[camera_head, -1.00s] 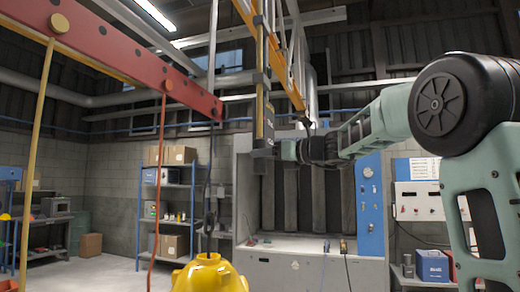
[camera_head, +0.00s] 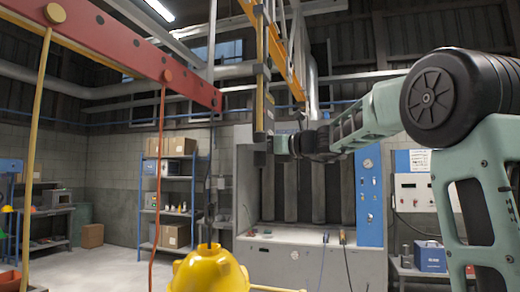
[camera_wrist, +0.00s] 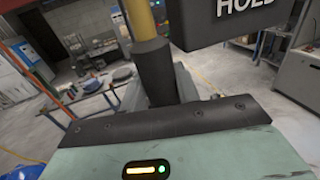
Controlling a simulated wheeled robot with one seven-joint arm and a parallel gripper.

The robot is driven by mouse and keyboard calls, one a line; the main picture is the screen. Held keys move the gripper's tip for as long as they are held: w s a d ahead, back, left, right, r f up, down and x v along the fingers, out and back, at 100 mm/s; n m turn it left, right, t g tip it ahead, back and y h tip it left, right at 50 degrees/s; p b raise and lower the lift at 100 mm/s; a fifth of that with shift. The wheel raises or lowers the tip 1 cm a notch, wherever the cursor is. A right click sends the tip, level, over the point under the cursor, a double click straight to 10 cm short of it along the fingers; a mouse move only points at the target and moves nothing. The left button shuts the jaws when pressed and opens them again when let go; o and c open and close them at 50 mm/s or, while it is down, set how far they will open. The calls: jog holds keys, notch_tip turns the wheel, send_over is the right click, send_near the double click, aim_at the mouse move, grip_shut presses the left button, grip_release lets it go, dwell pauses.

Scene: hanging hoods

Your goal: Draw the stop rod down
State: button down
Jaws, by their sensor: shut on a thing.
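The stop rod (camera_head: 261,95) is a yellow upright rod hanging just left of my arm in the head view, with dark collars and a dark lower end. In the wrist view its yellow shaft (camera_wrist: 141,18) runs down into a dark grip (camera_wrist: 153,72), whose lower part is hidden behind my gripper's body. My gripper (camera_head: 270,147) is at the rod's lower end in the head view, shut on its dark grip. The fingertips do not show clearly. A dark plate reading "HOLD" (camera_wrist: 235,18) is close by in the wrist view.
A red beam (camera_head: 120,62) crosses the upper left, with a yellow rod (camera_head: 35,150) and a red rod (camera_head: 157,190) hanging from it. A yellow domed object (camera_head: 208,272) is low in front. A grey cabinet (camera_head: 300,240) with a blue panel (camera_head: 369,195) stands behind.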

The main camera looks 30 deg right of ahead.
notch_tip(320, 180, down, 6)
jog(key=b, duration=0.5)
jog(key=c, duration=1)
grip_release()
jog(key=shift+c, duration=0.2)
jog(key=b+v, duration=0.5)
jog(key=v, duration=1.2)
jog(key=shift+s, duration=0.2)
jog(key=shift+d, duration=0.1)
